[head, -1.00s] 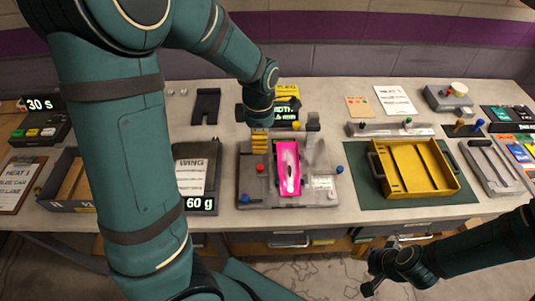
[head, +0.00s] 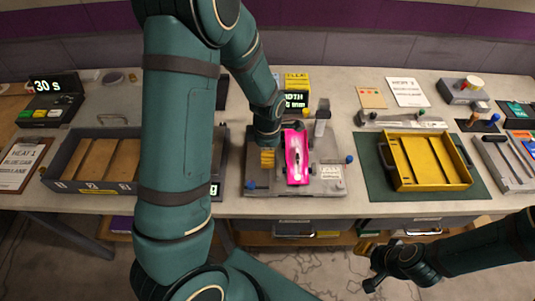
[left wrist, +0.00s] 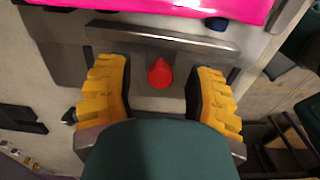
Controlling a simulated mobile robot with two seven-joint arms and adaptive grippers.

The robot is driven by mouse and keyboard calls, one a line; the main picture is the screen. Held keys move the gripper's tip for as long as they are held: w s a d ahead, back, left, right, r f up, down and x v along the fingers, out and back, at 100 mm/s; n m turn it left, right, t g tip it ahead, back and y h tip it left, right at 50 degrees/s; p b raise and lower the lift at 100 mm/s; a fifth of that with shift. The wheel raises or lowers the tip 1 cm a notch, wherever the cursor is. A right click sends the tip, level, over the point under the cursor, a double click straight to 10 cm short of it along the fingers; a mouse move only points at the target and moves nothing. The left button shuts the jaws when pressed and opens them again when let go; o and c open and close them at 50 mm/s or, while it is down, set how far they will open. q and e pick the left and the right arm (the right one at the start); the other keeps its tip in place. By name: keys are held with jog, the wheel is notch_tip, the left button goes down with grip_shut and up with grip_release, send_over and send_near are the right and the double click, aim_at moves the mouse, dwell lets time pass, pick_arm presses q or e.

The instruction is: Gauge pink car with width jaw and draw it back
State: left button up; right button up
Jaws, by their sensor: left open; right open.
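The pink car (head: 296,160) with a white stripe lies on the grey gauge plate (head: 330,187) in the head view. It also shows as a pink strip along the top of the left wrist view (left wrist: 170,6). A red knob (left wrist: 160,74) stands beside a grey bar (left wrist: 165,36) of the gauge, which lies between knob and car. My left gripper (left wrist: 160,90) is open, its yellow fingers on either side of the red knob with gaps to it. In the head view the left gripper (head: 267,158) is left of the car. My right gripper (head: 368,267) is open and empty before the table's front edge.
A yellow tray (head: 388,158) sits on a green mat to the right. A grey compartment tray (head: 62,165) and a timer display (head: 47,86) are at the left. A width display (head: 295,101) stands behind the gauge. My left arm hides the table's middle left.

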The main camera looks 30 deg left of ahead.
pick_arm(q)
jog(key=shift+f, duration=0.2)
grip_shut()
jog(key=shift+s+a, duration=0.55)
jog(key=shift+a, duration=0.35)
grip_release()
jog(key=shift+s+a, duration=0.1)
